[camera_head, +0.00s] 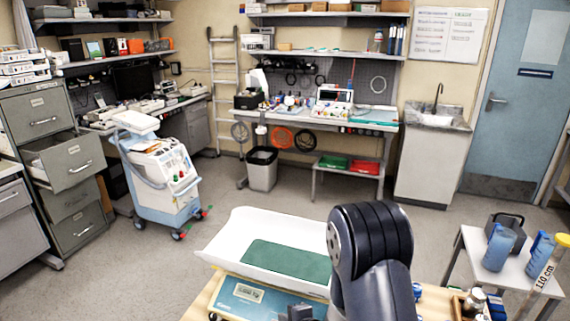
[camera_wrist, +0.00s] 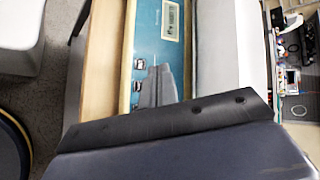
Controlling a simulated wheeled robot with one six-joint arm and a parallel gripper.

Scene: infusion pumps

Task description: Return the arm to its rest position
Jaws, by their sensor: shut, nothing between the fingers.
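My arm rises at the lower middle of the head view, its dark round joint in front of the right part of a white weighing tray (camera_head: 225,243). My gripper (camera_wrist: 157,70) shows in the wrist view as two grey fingers lying side by side, shut and empty. They are in front of the blue front panel (camera_wrist: 150,40) of the scale. A dark part of my own arm fills the bottom of that view. In the head view the fingers cannot be made out.
The scale (camera_head: 262,298) with a green mat (camera_head: 285,262) stands on a wooden top close by. A side table (camera_head: 465,262) with blue jugs (camera_head: 497,248) is at the right. A wheeled machine (camera_head: 165,175) stands at the left. Open floor lies beyond the scale.

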